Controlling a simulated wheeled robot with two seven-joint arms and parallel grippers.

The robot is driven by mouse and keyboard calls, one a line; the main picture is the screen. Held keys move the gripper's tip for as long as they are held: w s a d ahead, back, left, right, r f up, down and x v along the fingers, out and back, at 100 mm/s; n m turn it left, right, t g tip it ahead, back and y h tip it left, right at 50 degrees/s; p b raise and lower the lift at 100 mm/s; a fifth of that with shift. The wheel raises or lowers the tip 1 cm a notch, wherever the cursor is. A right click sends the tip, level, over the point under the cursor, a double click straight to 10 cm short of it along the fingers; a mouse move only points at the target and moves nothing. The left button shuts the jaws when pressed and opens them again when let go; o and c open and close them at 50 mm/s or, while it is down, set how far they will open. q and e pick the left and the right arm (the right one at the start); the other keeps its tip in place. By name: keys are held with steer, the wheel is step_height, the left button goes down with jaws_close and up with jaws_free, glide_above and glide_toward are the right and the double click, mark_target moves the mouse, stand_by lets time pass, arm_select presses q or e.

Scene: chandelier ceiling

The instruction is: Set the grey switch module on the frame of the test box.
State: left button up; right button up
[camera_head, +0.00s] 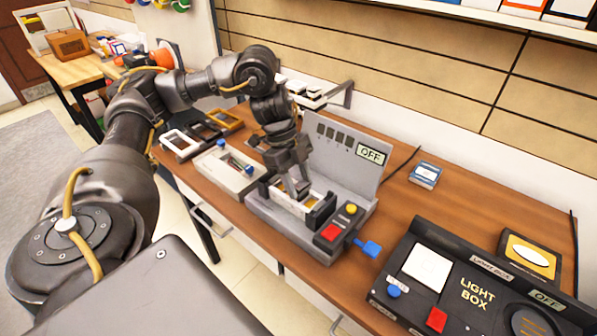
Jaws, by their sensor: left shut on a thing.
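The test box (350,180) is grey, with an upright back panel, an OFF display, a red button, a yellow button and a blue key-like part at its right side. Its frame (321,214) is a dark-ended holder with a pale and yellowish inside, on the box's front part. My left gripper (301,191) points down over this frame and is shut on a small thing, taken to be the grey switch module. The fingers hide most of that thing, and whether it touches the frame cannot be told. My right gripper is not in view.
A light box (465,290) with white, blue and red parts stands at the right front. A small blue box (425,174) lies behind it. A pale grey unit (226,172) and several empty frames (182,143) lie left of the test box. Bare wood shows right of the test box.

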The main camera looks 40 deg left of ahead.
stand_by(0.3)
arm_select(q)
steer(key=shift+f+p, duration=0.1)
steer(key=shift+p, duration=0.2)
stand_by(0.3)
steer(key=o, duration=1)
steer(key=shift+o, duration=0.2)
